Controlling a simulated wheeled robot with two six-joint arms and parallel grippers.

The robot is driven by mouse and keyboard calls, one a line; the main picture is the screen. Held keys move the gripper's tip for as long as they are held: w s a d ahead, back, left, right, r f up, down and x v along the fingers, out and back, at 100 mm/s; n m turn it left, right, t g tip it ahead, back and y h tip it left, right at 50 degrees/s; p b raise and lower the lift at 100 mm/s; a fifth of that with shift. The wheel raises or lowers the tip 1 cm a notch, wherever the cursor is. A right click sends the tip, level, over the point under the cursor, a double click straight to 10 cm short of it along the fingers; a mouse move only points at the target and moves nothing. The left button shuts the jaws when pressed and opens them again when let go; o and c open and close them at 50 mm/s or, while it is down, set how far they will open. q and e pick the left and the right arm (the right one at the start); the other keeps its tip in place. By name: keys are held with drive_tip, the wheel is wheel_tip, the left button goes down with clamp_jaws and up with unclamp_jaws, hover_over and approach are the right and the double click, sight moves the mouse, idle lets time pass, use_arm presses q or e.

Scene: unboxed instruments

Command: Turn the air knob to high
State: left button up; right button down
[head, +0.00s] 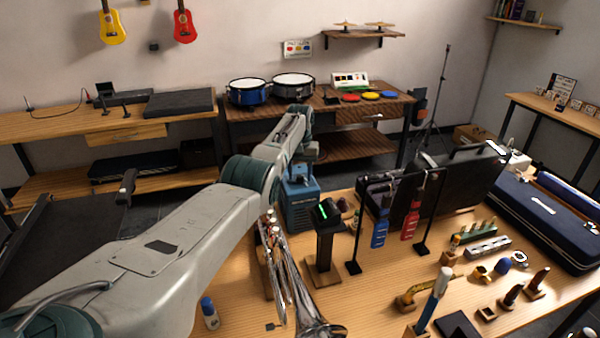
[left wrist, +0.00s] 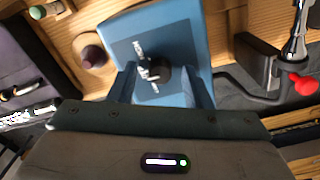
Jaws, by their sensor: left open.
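The air unit is a blue box (head: 301,203) on the wooden table, left of centre in the head view. The left wrist view looks onto its blue top panel (left wrist: 187,35). A dark round knob (left wrist: 160,75) sits on a darker plate there, with small white lettering around it. My left gripper (left wrist: 160,78) is open, with one finger on each side of the knob. I cannot tell whether the fingers touch it. In the head view the left gripper (head: 300,172) is over the box, and the knob is hidden. My right gripper is not in view.
A dark stand with a green-lit display (head: 325,212) is just right of the box. A silver trumpet (head: 285,270) lies in front of it. Small instrument parts crowd the table's right half.

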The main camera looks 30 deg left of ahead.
use_arm(q)
clamp_jaws()
drive_tip(key=m, duration=0.3)
drive_tip(key=shift+w, duration=0.1)
drive_tip(key=m, duration=0.2)
drive_tip(key=shift+m+p, duration=0.3)
drive_tip(key=shift+p, duration=0.1)
drive_tip(key=m, duration=0.6)
drive_tip(key=shift+r, duration=0.1)
drive_tip(key=shift+m, duration=0.3)
